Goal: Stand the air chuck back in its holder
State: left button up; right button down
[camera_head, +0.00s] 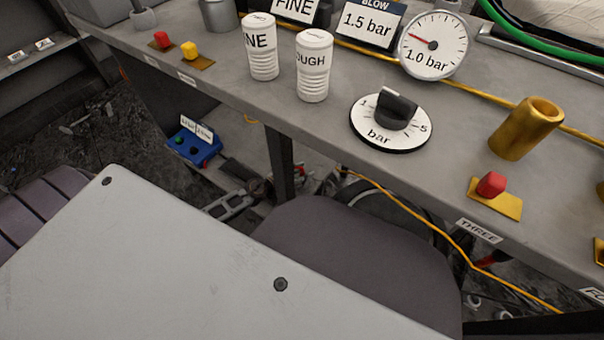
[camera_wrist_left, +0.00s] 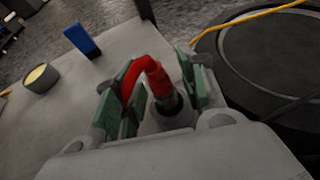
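In the left wrist view, a red, bent piece that looks like the air chuck (camera_wrist_left: 158,78) rises between my left gripper's green finger pads (camera_wrist_left: 160,96). It has a dark collar and a grey lower part. The pads appear to close on it from both sides, though the contact is partly hidden. I cannot make out my left gripper or the chuck in the head view. My right gripper is in neither view. I cannot pick out the chuck's holder for certain; a grey cup (camera_head: 217,14) stands at the back left of the bench.
The bench (camera_head: 225,85) carries two white cylinders (camera_head: 263,48) (camera_head: 314,66), a dial knob (camera_head: 391,120), a gauge (camera_head: 433,46) and a brass cylinder (camera_head: 526,128). In the wrist view, a blue block (camera_wrist_left: 82,41), a cup (camera_wrist_left: 41,78) and a dark round thing (camera_wrist_left: 268,62) lie beyond the fingers.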

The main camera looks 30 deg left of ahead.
pick_arm(q)
jog(key=shift+r, duration=0.2)
dwell(0.3)
jog(key=p+v, duration=0.1)
jog(key=v, duration=1.1)
dwell(0.5)
dwell(0.7)
